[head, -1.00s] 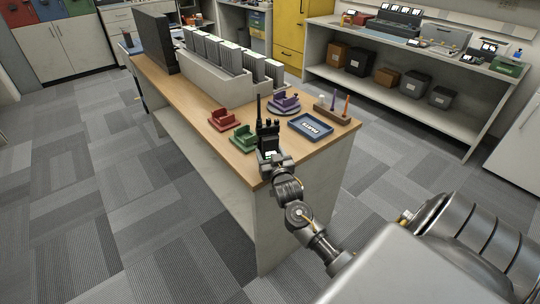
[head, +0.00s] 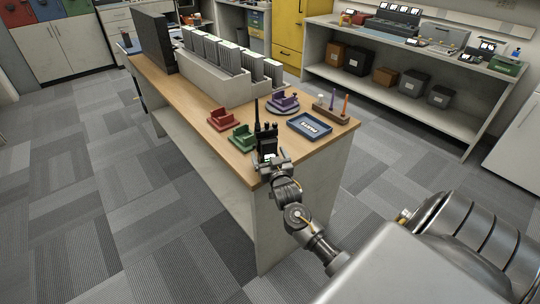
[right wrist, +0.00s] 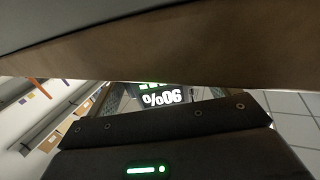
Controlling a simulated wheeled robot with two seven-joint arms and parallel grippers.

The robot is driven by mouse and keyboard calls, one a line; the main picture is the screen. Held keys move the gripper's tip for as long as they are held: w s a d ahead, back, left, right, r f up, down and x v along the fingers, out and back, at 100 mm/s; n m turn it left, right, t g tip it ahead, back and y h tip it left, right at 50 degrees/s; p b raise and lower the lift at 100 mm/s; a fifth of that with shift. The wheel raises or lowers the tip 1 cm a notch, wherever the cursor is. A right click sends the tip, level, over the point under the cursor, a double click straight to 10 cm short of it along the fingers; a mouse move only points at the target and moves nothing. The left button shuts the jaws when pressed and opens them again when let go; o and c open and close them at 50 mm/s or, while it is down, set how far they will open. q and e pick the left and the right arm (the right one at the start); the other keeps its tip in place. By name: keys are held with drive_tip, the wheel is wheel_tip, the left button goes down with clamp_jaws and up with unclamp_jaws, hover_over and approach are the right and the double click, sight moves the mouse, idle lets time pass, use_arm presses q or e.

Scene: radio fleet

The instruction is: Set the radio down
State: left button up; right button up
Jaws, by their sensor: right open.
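The black radio (head: 266,141), with a tall antenna, is upright at the near corner of the wooden desk top (head: 195,103). The head view does not clearly show whether its base touches the wood. My right gripper (head: 270,160) is open at the radio's lower part, on the near side; its fingertips are partly hidden. My left gripper is not in view.
A green cradle (head: 243,138) and a red cradle (head: 223,119) stand left of the radio. A purple cradle (head: 283,101) is behind it. A blue tray (head: 310,126) and a pen holder (head: 335,114) lie to the right. A bank of chargers (head: 215,76) fills the back.

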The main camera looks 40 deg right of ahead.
drive_tip(key=v, duration=1.2)
drive_tip(key=shift+r+b, duration=0.15)
drive_tip(key=shift+b, duration=0.3)
drive_tip(key=s+a+f+n+g+y, duration=0.1)
drive_tip(key=a+f+n+g+y, duration=0.1)
drive_tip(key=f, duration=0.9)
drive_tip(key=s+a+f+n+g+y, duration=0.1)
drive_tip(key=a+f+g, duration=0.1)
drive_tip(key=f, duration=0.8)
drive_tip(key=s+a+f+n+g+y, duration=0.1)
drive_tip(key=s+a+f+g, duration=0.1)
drive_tip(key=s+f, duration=0.45)
drive_tip(key=s+a+f+n+g+y, duration=0.1)
drive_tip(key=s+a+f+g, duration=0.15)
drive_tip(key=f, duration=0.65)
drive_tip(key=s+a+f+g, duration=0.1)
drive_tip(key=s+f, duration=0.4)
drive_tip(key=s, duration=0.5)
drive_tip(key=s+a+f+n+g+y, duration=0.1)
drive_tip(key=s+f+g, duration=0.2)
drive_tip(key=s+f, duration=0.3)
drive_tip(key=s+a+f+n+g, duration=0.1)
drive_tip(key=s+f, duration=0.4)
drive_tip(key=s, duration=0.9)
drive_tip(key=shift+s+a+f+g+y, duration=0.4)
drive_tip(key=shift+a+g, duration=0.2)
drive_tip(key=shift+g, duration=0.45)
